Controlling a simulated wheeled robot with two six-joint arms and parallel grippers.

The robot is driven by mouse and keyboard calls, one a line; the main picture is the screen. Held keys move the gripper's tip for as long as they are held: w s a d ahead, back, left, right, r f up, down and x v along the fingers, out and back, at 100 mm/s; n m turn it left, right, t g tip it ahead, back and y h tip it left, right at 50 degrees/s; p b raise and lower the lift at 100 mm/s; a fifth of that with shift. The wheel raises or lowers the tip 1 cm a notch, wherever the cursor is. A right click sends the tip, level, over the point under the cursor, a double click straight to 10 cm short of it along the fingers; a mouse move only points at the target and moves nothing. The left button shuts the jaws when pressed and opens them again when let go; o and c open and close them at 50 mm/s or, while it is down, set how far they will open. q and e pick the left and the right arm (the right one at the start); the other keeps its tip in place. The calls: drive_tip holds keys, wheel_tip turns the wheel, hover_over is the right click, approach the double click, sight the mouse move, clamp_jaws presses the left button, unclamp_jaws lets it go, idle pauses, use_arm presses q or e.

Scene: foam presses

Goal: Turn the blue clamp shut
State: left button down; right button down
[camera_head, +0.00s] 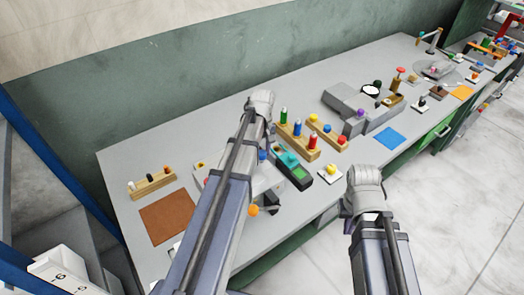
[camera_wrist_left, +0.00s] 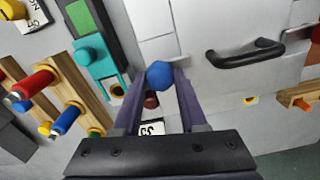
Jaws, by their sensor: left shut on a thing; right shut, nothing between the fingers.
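The blue clamp shows as a round blue knob (camera_wrist_left: 160,75) at the middle of the left wrist view, beside a grey block. My left gripper (camera_wrist_left: 160,82) has its two dark purple fingers on either side of the knob and is shut on it. In the head view, a bit of blue (camera_head: 262,155) shows at the right edge of my left forearm. The forearm hides the fingers and most of the clamp there. My right arm is at the lower right of the head view, but its gripper fingers cannot be seen.
A teal clamp (camera_wrist_left: 92,56) with a green pad and wooden racks of coloured pegs (camera_wrist_left: 28,78) stand close to the left gripper. A black handle (camera_wrist_left: 245,58) lies to the right in the wrist view. A brown mat (camera_head: 168,219) and blue mat (camera_head: 389,139) lie on the bench.

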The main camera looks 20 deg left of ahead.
sight(262, 152)
idle(0.4)
use_arm(q)
drive_tip(key=shift+c, duration=2.2)
unclamp_jaws()
drive_tip(key=shift+r, duration=0.1)
wheel_tip(262, 152, up, 8)
drive_tip(key=p, duration=0.8)
drive_tip(key=shift+f, duration=0.2)
drive_tip(key=s+d+f+m+b, duration=0.4)
drive_tip(key=s+d+m, duration=0.2)
drive_tip(key=d, duration=0.5)
drive_tip(key=s+d+f+m+y+b, duration=0.1)
drive_tip(key=s+d+f+m+b, duration=0.4)
drive_tip(key=s+d, duration=0.6)
drive_tip(key=m, duration=0.2)
drive_tip(key=shift+s+d+m+b, duration=0.15)
drive_tip(key=shift+d+m+b, duration=0.15)
drive_tip(key=shift+d, duration=0.1)
